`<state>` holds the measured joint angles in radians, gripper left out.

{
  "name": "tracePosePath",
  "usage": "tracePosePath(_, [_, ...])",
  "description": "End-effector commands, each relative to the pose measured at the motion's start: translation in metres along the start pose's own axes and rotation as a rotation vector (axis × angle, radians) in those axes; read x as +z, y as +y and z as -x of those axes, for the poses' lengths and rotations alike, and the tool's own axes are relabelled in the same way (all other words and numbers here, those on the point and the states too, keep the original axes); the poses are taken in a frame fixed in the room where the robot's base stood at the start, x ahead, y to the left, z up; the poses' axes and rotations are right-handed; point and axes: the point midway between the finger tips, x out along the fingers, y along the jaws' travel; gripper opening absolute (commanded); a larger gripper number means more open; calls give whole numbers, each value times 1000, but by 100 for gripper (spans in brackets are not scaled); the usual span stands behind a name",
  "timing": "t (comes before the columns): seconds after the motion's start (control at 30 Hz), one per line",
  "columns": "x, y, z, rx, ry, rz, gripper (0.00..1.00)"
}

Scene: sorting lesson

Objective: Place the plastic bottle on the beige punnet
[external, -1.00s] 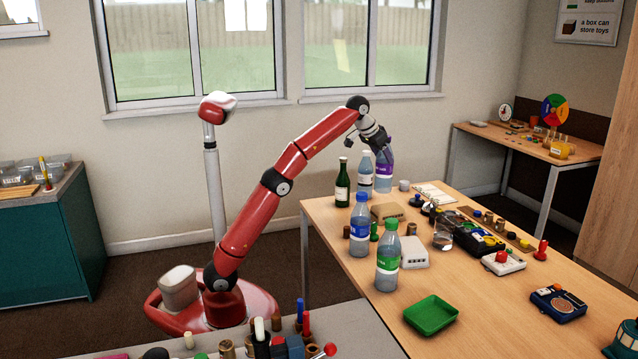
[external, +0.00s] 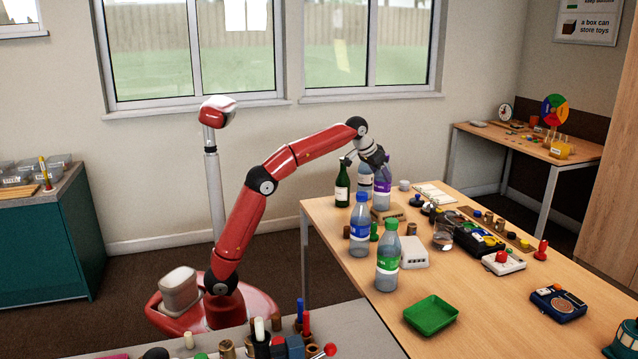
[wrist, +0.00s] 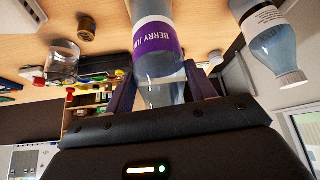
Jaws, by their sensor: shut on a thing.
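The plastic bottle with the purple label (external: 381,190) is held upright at its upper part in my gripper (external: 380,162). In the wrist view the bottle (wrist: 158,45) reads "BERRY" and sits between both fingers of my gripper (wrist: 162,85). The low beige object that looks like the punnet (external: 390,215) lies on the table in the external view. The bottle's lower end is just at its far side or over it; I cannot tell whether they touch. The punnet's inside is largely hidden.
A green-capped bottle (external: 388,258), a blue-label bottle (external: 360,228), a clear bottle (external: 365,178) and a dark green bottle (external: 342,185) stand close by. A white box (external: 413,252) and a glass (external: 443,238) are nearer right. A green tray (external: 431,315) lies in front.

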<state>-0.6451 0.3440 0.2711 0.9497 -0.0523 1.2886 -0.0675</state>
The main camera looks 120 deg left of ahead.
Motion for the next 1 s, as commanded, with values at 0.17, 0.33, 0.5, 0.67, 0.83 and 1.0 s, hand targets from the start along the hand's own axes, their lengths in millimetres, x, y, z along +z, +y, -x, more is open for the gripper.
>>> tracePosePath(0.17, [1, 0, -2, 0, 0, 0, 64])
tracePosePath(0.33, [1, 0, -2, 0, -1, 0, 77])
tracePosePath(0.5, [1, 0, -2, 0, -1, 0, 77])
tracePosePath(0.67, [-1, 0, 8, 1, 1, 0, 77])
tracePosePath(0.83, [-2, 0, 40, 1, 4, 0, 77])
tracePosePath(1.0, [-2, 0, 77, 1, 4, 0, 77])
